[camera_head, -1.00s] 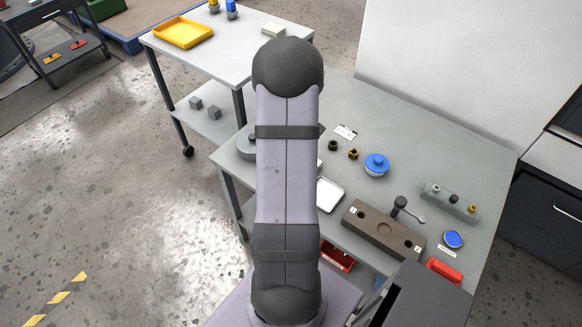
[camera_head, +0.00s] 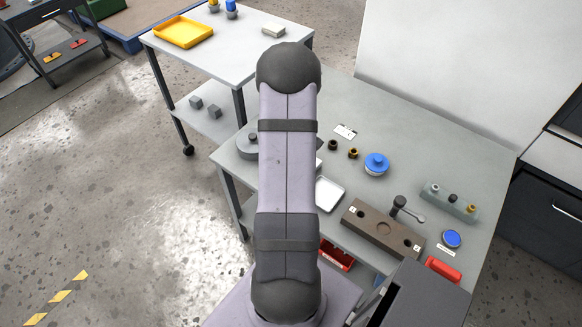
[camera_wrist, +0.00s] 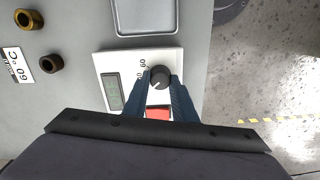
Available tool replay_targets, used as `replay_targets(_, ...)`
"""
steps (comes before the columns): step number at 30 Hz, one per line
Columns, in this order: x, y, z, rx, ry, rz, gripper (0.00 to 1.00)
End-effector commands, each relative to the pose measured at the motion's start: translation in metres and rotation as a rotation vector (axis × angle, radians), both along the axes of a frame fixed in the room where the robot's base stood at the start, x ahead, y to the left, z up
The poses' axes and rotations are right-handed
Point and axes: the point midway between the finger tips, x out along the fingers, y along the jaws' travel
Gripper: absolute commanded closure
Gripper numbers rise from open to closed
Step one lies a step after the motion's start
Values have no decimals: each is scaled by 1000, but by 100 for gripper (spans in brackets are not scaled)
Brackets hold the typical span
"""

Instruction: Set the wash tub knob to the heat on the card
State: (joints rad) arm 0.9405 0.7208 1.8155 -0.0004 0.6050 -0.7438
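The knob (camera_wrist: 160,77) is dark and round, with a pale pointer line, on a white control panel (camera_wrist: 108,62) in the wrist view. The panel also has a grey display (camera_wrist: 114,92), a red part (camera_wrist: 158,112) and printed numbers beside the knob. The fingers of my gripper (camera_wrist: 160,82) stand apart, one on each side of the knob; I cannot tell whether they touch it. The white card (camera_wrist: 19,67) appears to read 60 °C, upside down. The card (camera_head: 345,132) also lies on the table in the head view. My arm hides most of the panel there.
Two small ring-like fittings (camera_head: 353,153) lie near the card. A blue-topped part (camera_head: 376,164), a silver tray (camera_head: 329,193) and a brown block with a lever (camera_head: 382,228) share the grey table. The table's back area is clear. Bare floor lies beyond the panel.

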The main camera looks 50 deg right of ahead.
Motion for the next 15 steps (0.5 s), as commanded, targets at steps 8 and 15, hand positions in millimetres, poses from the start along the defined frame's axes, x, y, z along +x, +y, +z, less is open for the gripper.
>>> replay_targets(8,0,0,1,1,0,-26,98)
replay_targets(15,0,0,1,1,0,-136,98)
